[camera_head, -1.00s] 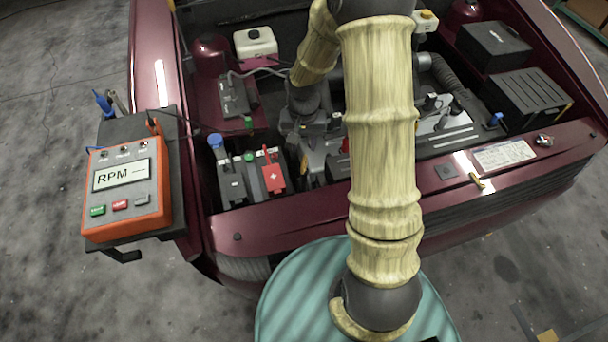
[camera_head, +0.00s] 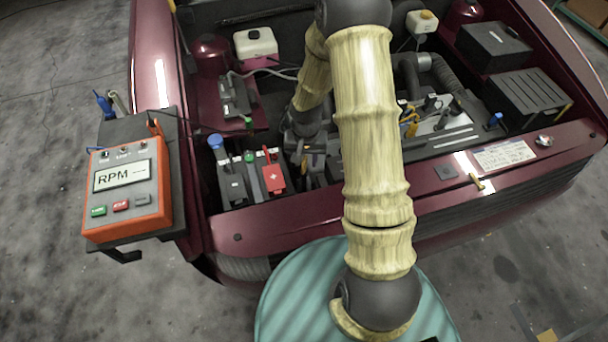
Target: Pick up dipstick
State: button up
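A small yellow handle (camera_head: 409,126), which looks like the dipstick's grip, stands in the engine bay just right of my arm. Its lower part is hidden among the engine parts. My gripper (camera_head: 306,180) points down into the bay, left of the yellow handle and clearly apart from it. It is close to the right side of the battery with the red cover. The fingers are dark and small against the dark engine, so I cannot tell whether they are open or shut. I see nothing clearly held.
The battery's red terminal cover (camera_head: 273,178) and a blue cap (camera_head: 215,141) are left of my gripper. The maroon front rail (camera_head: 300,222) crosses in front. A black ribbed box (camera_head: 527,95) stands at right.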

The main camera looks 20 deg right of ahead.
jog(key=shift+c, duration=0.4)
grip_shut()
jog(key=shift+r, duration=0.2)
notch_tip(320, 180, up, 28)
jog(key=p, duration=0.1)
dwell(0.3)
jog(key=shift+f, duration=0.15)
